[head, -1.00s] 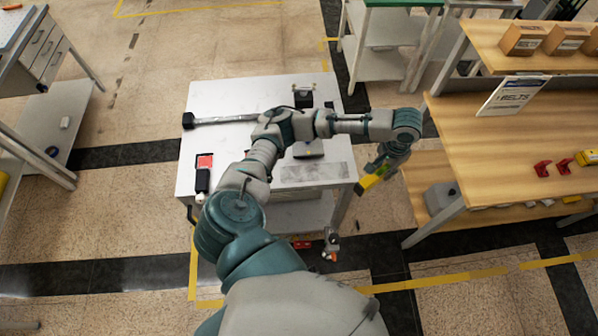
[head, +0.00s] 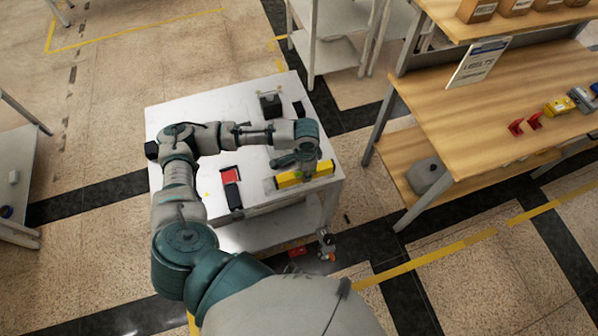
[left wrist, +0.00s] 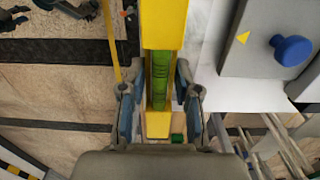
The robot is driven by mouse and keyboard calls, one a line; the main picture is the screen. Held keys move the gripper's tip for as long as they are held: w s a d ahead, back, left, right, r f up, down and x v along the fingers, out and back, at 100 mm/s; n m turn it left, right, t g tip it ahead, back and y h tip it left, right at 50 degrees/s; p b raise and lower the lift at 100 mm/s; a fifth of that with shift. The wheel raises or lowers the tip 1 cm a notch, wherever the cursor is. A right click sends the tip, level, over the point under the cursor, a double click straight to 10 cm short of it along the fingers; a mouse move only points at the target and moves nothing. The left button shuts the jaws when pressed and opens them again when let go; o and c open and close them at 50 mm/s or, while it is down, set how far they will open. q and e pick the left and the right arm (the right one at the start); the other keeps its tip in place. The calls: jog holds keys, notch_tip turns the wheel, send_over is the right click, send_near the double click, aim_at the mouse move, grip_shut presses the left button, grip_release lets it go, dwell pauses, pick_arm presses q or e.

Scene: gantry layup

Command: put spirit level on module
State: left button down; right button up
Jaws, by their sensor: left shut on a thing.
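The spirit level (head: 318,171) is a long yellow bar with a green vial, held over the front right part of the white table. My left gripper (head: 301,172) is shut on it. In the left wrist view the spirit level (left wrist: 165,22) runs lengthwise between the fingers, with the green vial between them. Also in that view, a grey block with a blue knob and yellow triangle (left wrist: 262,58) lies to the right of the level, apart from it; it may be the module, but I cannot tell. My arm hides part of the table.
On the white table (head: 165,120) are a red and black item (head: 231,186) and a black device (head: 270,104) at the back. A wooden workbench (head: 470,110) with red and yellow items stands to the right. A floor gap separates them.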

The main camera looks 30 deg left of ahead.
aim_at(299, 172)
pick_arm(q)
jog(key=a, duration=0.3)
jog(key=shift+w+a+f, duration=0.1)
jog(key=shift+w+f, duration=0.15)
jog(key=shift+a+f, duration=0.1)
jog(key=shift+f, duration=0.25)
jog(key=shift+d+f+b, duration=0.15)
jog(key=shift+d+f, duration=0.05)
jog(key=shift+f, duration=0.45)
jog(key=shift+d+f+b, duration=0.15)
jog(key=shift+d+f, duration=0.05)
jog(key=shift+f, duration=0.4)
jog(key=shift+w+d, duration=0.1)
jog(key=shift+d, duration=0.1)
jog(key=shift+a+f, duration=0.1)
jog(key=c, duration=1)
grip_release()
jog(key=shift+a, duration=0.2)
jog(key=shift+o, duration=0.9)
jog(key=shift+a+f, duration=0.1)
jog(key=shift+a, duration=0.15)
pick_arm(e)
jog(key=shift+w+a+r, duration=0.3)
jog(key=shift+w, duration=0.35)
